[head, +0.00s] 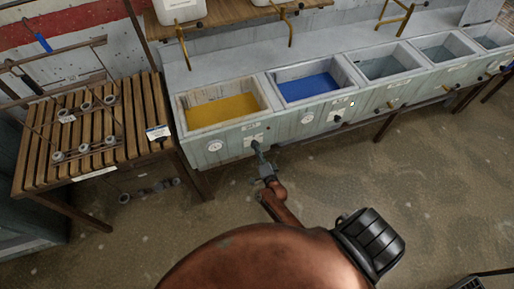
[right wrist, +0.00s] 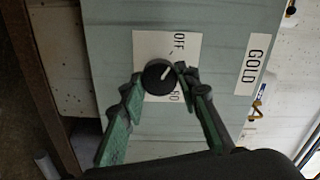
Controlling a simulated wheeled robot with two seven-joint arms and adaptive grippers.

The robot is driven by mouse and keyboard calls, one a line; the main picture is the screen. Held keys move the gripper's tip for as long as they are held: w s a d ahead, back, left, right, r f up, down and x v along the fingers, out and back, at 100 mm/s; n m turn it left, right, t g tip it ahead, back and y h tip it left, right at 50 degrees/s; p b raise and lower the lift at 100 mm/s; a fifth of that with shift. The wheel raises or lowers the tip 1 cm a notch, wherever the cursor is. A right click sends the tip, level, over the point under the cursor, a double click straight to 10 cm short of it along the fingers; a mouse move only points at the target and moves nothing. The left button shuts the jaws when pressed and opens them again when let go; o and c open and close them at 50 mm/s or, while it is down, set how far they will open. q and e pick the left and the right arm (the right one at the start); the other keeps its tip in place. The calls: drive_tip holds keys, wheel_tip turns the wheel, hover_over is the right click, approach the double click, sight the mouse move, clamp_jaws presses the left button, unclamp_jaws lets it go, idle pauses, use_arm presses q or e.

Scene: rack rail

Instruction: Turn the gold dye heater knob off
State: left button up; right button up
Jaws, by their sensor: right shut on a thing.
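The gold dye heater knob (right wrist: 158,76) is a round black knob with a light pointer line, on a white label plate (right wrist: 150,46) reading OFF. In the right wrist view its line points up and right, roughly toward the OFF side; its exact setting is hard to tell. A GOLD label (right wrist: 252,64) is beside it. My right gripper (right wrist: 159,79) is shut on the knob, a finger on each side. In the head view my right gripper (head: 258,149) reaches the front of the gold vat (head: 231,136) and covers the knob. My left gripper is not in view.
A blue vat (head: 308,104) and several grey basins with their own knobs continue to the right. A round dial (head: 214,146) is left of the gold knob. A slatted wooden table (head: 35,165) with rails stands at left. The floor in front is clear.

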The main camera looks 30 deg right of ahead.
drive_tip(key=shift+f, duration=0.1)
idle(0.3)
drive_tip(key=o, duration=1.2)
drive_tip(key=shift+c, duration=0.2)
drive_tip(key=v, duration=1.2)
